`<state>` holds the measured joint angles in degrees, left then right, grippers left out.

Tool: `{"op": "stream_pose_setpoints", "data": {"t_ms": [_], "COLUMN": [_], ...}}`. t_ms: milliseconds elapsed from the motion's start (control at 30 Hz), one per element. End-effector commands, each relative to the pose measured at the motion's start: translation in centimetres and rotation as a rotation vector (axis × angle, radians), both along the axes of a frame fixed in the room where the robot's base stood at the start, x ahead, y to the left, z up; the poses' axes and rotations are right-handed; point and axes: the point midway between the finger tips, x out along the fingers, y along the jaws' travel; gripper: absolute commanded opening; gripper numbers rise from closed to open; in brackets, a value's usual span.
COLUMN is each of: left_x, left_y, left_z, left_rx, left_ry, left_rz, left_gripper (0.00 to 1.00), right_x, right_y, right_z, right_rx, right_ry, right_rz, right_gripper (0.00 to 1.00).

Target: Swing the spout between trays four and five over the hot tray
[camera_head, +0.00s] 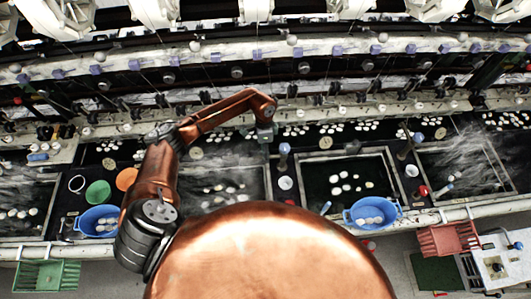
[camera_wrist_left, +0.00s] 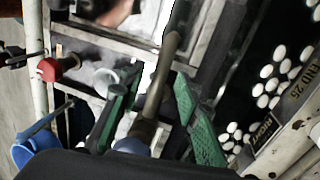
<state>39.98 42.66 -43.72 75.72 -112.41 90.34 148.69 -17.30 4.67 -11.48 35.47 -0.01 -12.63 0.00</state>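A spout with a blue knob (camera_head: 284,149) stands between a steaming tray (camera_head: 268,186) on its left and a dark, steam-free tray (camera_head: 305,186) on its right. Tray numbers are not readable. My left gripper (camera_head: 265,134) is just left of this knob in the head view. In the left wrist view its two green-padded fingers (camera_wrist_left: 154,108) are apart. A brown spout pipe (camera_wrist_left: 158,88) shows between them, with a blue knob (camera_wrist_left: 131,146) near the palm. I cannot tell whether the fingers touch it. My right gripper is out of view.
Another spout (camera_head: 404,150) stands between the dark tray and a steaming tray on the right. A white cup (camera_head: 285,183) and a blue basin (camera_head: 372,213) are near the front edge. Red taps (camera_head: 422,191) line that edge.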

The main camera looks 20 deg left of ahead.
Motion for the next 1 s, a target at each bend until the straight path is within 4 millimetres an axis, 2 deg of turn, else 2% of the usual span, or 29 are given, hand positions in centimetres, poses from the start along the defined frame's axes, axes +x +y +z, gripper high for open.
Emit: {"op": "stream_pose_setpoints", "data": {"t_ms": [267, 433, 700, 833, 1000], "left_x": [0.1, 0.4, 1.2, 1.3, 1.3], "left_y": [0.1, 0.3, 0.7, 0.8, 0.8], "left_z": [0.4, 2.1, 6.4, 7.3, 7.4], "left_rx": [0.002, 0.002, 0.001, 0.001, 0.000], "left_ry": [0.001, -0.002, -0.002, 0.000, 0.001], "left_rz": [-0.001, -0.001, -0.002, -0.001, -0.001], "left_gripper": [0.30, 0.30, 0.30, 0.30, 0.30], "right_x": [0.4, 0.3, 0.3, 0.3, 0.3], "right_y": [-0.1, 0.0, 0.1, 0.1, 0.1], "right_z": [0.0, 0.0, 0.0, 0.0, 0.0], "right_rx": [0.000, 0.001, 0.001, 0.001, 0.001], "right_ry": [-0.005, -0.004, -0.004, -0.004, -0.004], "right_rz": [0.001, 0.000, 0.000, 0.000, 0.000], "right_gripper": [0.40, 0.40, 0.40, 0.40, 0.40]}}
